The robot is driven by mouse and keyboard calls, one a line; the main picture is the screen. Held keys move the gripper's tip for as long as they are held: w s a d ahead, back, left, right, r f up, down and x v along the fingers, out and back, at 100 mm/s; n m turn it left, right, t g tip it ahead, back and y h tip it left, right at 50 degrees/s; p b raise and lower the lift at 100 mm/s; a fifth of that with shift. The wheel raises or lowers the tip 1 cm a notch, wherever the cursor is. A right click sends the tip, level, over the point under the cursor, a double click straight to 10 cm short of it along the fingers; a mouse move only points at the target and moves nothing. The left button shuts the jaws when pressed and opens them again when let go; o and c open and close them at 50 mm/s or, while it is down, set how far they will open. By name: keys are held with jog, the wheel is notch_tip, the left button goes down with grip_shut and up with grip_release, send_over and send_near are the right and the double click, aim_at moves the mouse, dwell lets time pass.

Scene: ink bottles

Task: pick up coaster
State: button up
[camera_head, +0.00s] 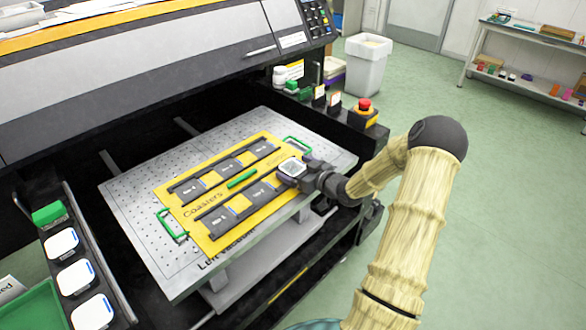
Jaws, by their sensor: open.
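A yellow jig (205,183) marked "Coasters" lies on the perforated metal printer bed (130,195). It has two rows of dark slots and a green handle at each end. A pale, square coaster (292,167) with a grey pattern sits at the right end of the front row. My gripper (296,172) is open and low over this end of the jig, right at the coaster. I cannot tell whether the fingers touch it. The fingertips are small and partly merged with the dark slot.
The printer's grey cover (150,80) overhangs the back of the bed. White rounded squares (77,276) sit in a rack at left. Green floor is open at right.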

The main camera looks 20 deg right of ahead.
aim_at(296, 169)
jog(key=c, duration=1.2)
jog(key=shift+o, duration=0.2)
notch_tip(296, 169, up, 10)
dwell(0.5)
